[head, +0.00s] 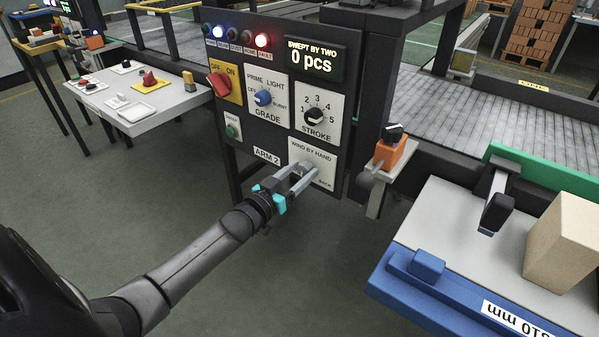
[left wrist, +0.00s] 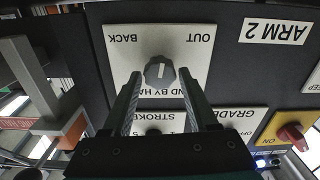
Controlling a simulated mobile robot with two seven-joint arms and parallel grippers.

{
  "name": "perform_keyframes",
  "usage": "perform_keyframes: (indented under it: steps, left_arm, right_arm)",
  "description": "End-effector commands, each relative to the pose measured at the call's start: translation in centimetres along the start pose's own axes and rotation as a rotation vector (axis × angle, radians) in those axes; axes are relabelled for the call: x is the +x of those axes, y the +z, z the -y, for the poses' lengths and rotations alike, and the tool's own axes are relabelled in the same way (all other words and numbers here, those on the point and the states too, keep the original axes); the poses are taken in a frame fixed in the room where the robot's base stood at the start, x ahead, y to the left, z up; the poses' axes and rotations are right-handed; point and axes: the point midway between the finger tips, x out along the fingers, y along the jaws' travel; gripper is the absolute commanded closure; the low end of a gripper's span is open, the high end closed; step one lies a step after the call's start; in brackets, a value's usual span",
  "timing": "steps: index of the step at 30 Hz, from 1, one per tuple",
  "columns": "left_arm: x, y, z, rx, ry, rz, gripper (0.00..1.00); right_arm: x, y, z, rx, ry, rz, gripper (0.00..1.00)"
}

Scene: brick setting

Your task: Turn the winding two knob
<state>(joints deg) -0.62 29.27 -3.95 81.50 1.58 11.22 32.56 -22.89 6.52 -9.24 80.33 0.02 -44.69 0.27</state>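The winding knob (left wrist: 159,71) is a grey faceted knob with a pale pointer line, on a white plate (left wrist: 195,42) lettered WIND BY HAND, OUT and BACK. The plate also shows low on the dark panel in the head view (head: 326,157), where my fingers hide most of the knob. My left gripper (head: 308,170) reaches the plate from the lower left. In the left wrist view its fingers (left wrist: 159,75) are open, one on each side of the knob, with gaps visible. I cannot tell how deep the fingertips sit. My right gripper is not in view.
Above are the STROKE dial (head: 314,117), blue GRADE knob (head: 263,97) and red OFF/ON switch (head: 219,84). The display (head: 314,58) reads 0 pcs. An orange box with a black knob (head: 390,152) stands right of the panel. The floor below left is clear.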

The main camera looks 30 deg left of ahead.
Motion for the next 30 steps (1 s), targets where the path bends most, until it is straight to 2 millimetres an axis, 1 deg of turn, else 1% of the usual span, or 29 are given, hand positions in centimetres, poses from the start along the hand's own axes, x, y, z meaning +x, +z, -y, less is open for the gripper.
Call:
perform_keyframes:
  steps: [1,2,15,24,27,30]
  left_arm:
    - [0.0,0.0,0.0,0.000,0.000,0.000,0.48]
    - [0.0,0.0,0.0,0.000,0.000,0.000,0.51]
    - [0.0,0.0,0.0,0.000,0.000,0.000,1.00]
    - [0.0,0.0,0.0,0.020,0.000,0.000,1.00]
    - [0.0,-0.1,-0.1,0.054,0.000,-0.001,1.00]
    - [0.0,-0.1,-0.1,0.106,0.000,0.000,1.00]
  right_arm:
    - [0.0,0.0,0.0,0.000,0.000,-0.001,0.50]
    - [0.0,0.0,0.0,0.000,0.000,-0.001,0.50]
    - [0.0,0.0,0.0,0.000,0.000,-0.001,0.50]
    - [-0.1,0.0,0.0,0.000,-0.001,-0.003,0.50]
    - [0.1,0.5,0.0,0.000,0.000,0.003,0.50]
    - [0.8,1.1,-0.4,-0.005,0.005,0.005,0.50]
